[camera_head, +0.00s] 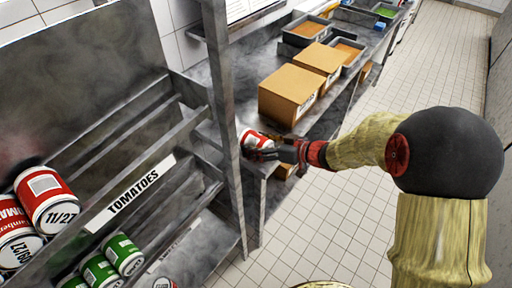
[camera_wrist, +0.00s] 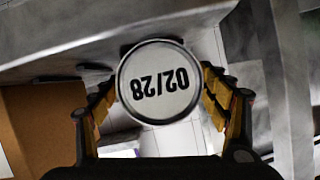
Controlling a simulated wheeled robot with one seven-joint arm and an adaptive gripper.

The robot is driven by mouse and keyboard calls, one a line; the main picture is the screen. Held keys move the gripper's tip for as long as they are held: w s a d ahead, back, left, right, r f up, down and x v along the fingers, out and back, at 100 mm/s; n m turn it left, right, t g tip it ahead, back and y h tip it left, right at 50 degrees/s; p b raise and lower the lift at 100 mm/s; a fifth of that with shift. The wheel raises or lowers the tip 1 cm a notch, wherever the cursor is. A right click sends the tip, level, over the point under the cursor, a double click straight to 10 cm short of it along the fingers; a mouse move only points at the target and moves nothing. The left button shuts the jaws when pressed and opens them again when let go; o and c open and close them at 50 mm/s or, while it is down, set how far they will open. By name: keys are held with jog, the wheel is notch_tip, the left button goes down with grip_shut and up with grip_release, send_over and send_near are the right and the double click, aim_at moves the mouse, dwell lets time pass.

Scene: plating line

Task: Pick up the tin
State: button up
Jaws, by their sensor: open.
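A red and white tin (camera_head: 252,137) is at the near end of the steel counter, partly hidden by my gripper (camera_head: 268,150). In the wrist view the round pale end of the tin (camera_wrist: 160,80), marked 02/28 upside down, fills the space between my two fingers (camera_wrist: 158,92). One finger is on each side of it, and the jaws are open. Whether the fingers touch the tin cannot be told.
A steel rack labelled TOMATOES (camera_head: 135,191) stands left, with red tins (camera_head: 45,196) and green tins (camera_head: 123,252). A rack post (camera_head: 222,100) rises close beside the tin. Cardboard boxes (camera_head: 290,93) stand behind it on the counter (camera_head: 245,75). Tiled floor (camera_head: 345,215) is clear.

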jog(key=shift+w+a, duration=0.15)
jog(key=shift+a, duration=0.1)
jog(key=shift+c, duration=0.7)
jog(key=c, duration=1.5)
